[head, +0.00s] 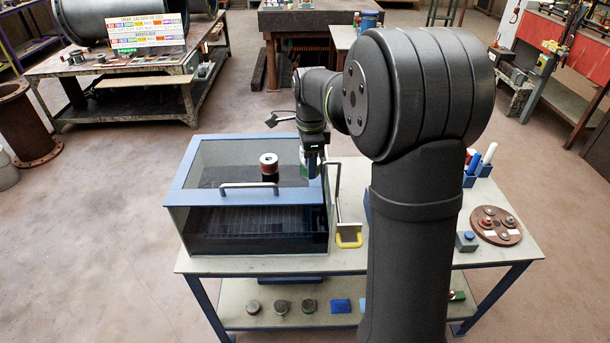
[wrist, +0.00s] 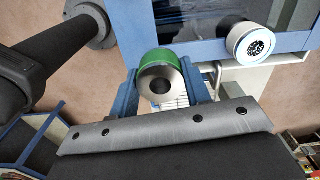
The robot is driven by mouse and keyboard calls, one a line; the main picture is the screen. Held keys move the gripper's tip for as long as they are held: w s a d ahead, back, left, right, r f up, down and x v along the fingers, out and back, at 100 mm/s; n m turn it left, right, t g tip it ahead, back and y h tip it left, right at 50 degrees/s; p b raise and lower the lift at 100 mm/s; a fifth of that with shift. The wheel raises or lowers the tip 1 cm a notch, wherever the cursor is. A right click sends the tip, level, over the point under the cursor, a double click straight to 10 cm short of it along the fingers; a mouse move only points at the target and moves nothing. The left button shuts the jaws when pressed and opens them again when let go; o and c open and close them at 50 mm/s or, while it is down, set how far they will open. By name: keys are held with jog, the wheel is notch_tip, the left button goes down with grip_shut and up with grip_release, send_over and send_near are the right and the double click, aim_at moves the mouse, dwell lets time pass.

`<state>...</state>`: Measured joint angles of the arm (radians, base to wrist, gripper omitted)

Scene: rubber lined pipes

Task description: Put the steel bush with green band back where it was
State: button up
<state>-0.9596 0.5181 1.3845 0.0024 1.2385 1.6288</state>
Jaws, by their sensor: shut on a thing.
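The steel bush with green band (wrist: 163,74) is between the two blue fingers of my gripper (wrist: 161,88) in the wrist view; its bored end faces the camera. My gripper is shut on it. In the head view my gripper (head: 312,166) hangs by the right edge of the blue-framed box (head: 180,193), and the bush is mostly hidden behind the fingers. The box has a dark see-through lid, which looks closed.
A bar handle (head: 250,186) runs along the box front. Several pieces lie on the lower shelf (head: 235,292).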

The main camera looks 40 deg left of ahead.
aim_at(305, 186)
jog(key=shift+s+a+f, duration=0.3)
jog(key=shift+a+f, duration=0.15)
jog(key=shift+a, duration=0.2)
jog(key=shift+f, duration=1.95)
jog(key=shift+f, duration=0.1)
jog(key=o, duration=1.3)
jog(key=shift+f, duration=0.1)
notch_tip(305, 186, up, 12)
jog(key=shift+r, duration=0.2)
jog(key=shift+f, duration=0.1)
